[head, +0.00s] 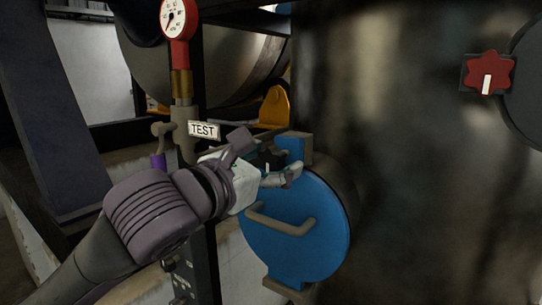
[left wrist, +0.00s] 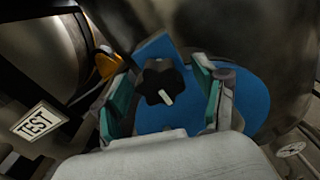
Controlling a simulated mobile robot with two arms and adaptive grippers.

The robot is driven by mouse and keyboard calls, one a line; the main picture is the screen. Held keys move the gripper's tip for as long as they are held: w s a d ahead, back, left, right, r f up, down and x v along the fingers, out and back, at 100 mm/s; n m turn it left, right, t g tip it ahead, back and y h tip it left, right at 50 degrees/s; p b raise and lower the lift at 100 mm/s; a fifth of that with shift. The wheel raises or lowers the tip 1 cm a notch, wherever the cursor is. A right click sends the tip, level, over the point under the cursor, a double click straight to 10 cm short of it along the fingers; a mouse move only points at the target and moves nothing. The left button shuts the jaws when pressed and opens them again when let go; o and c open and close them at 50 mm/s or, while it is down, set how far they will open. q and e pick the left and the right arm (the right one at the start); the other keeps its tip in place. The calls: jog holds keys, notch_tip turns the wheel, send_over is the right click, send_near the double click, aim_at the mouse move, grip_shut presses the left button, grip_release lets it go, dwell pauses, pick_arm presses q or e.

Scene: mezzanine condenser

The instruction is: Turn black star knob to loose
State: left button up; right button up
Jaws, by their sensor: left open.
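The black star knob (left wrist: 158,80) sits on the blue plate, between the fingers of my left gripper (left wrist: 163,88) in the left wrist view. Its white pointer mark slants toward the lower right there. In the head view the black star knob (head: 270,160) is mostly hidden by my left gripper (head: 268,157), which reaches in from the left. The gripper is open, with a finger on each side of the knob and gaps showing in the wrist view. I cannot tell how far the fingertips reach along the knob's depth. My right gripper is not in view.
The round blue cover (head: 310,235) has a bent grey handle (head: 280,222) just below the gripper. A gauge (head: 174,18), a valve stem and a TEST sign (head: 204,130) stand close to the left. A red star knob (head: 488,74) is far right on the dark tank.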

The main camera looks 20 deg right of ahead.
pick_arm(q)
jog(key=c, duration=1.1)
jog(key=shift+c, duration=0.2)
